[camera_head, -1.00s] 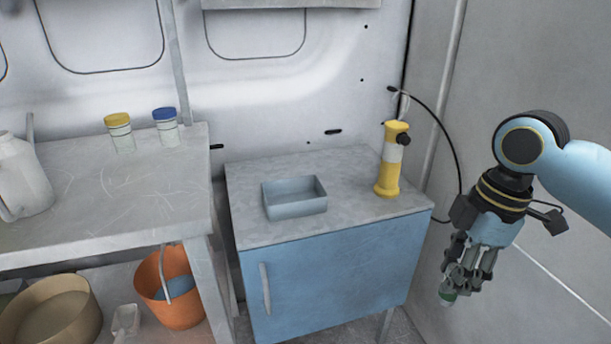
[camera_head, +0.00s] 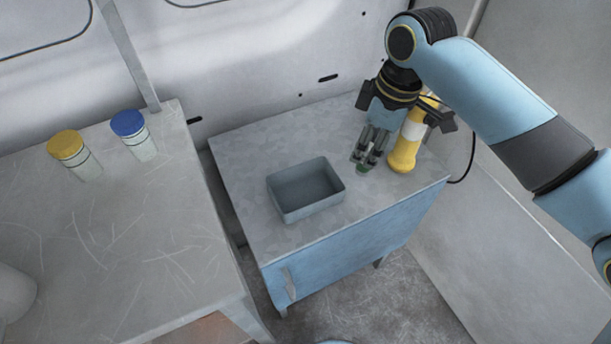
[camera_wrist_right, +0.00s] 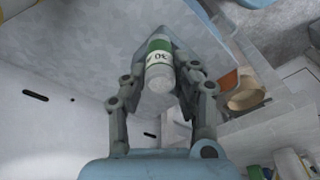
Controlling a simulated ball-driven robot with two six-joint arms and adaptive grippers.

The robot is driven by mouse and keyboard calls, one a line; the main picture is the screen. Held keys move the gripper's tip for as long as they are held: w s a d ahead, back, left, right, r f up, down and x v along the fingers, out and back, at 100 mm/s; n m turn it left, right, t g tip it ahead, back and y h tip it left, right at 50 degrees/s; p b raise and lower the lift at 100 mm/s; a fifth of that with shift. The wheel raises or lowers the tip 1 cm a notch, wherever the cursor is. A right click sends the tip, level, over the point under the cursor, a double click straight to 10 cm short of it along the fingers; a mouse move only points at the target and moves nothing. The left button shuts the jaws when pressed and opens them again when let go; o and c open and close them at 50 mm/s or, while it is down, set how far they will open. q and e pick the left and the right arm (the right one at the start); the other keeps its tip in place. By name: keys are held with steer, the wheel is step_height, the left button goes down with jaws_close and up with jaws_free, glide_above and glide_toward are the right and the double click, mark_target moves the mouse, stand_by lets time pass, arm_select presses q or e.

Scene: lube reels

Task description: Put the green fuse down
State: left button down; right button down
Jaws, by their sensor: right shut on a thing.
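The green fuse (camera_wrist_right: 159,62), a small cylinder with a green end and a white label, sits between the fingers of my right gripper (camera_wrist_right: 160,80) in the right wrist view. In the head view my right gripper (camera_head: 367,153) is shut on it, over the right part of the blue cabinet's grey top (camera_head: 245,150). Only the fuse's green end (camera_head: 362,169) shows below the fingers there. I cannot tell whether it touches the top. My left gripper is not in view.
A yellow lamp-like cylinder (camera_head: 403,158) stands close beside my right gripper, on its right. An open grey tray (camera_head: 306,201) stands to the left. A workbench (camera_head: 120,240) with a yellow-lidded jar (camera_head: 76,155) and a blue-lidded jar (camera_head: 134,136) is farther left.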

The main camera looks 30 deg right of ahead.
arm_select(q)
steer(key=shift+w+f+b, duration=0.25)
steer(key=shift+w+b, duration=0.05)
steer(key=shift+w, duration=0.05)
arm_select(e)
steer(key=shift+w+a+f, duration=1.2)
steer(key=shift+a+f, duration=0.25)
steer(key=shift+f, duration=0.35)
steer(key=shift+w+a+f, duration=1.2)
steer(key=shift+a+f, duration=0.25)
steer(key=shift+f, duration=0.35)
steer(key=shift+w+a+f, duration=1.2)
steer(key=shift+a+f, duration=0.25)
steer(key=shift+f, duration=0.35)
steer(key=shift+f, duration=0.1)
steer(key=c, duration=1)
jaws_free()
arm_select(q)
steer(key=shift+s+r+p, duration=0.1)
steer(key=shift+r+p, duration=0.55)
arm_select(e)
steer(key=r, duration=0.4)
steer(key=s+r, duration=0.1)
steer(key=r, duration=0.3)
steer(key=d+r, duration=0.1)
steer(key=r, duration=0.3)
steer(key=shift+s+d, duration=0.1)
steer(key=shift+s, duration=0.1)
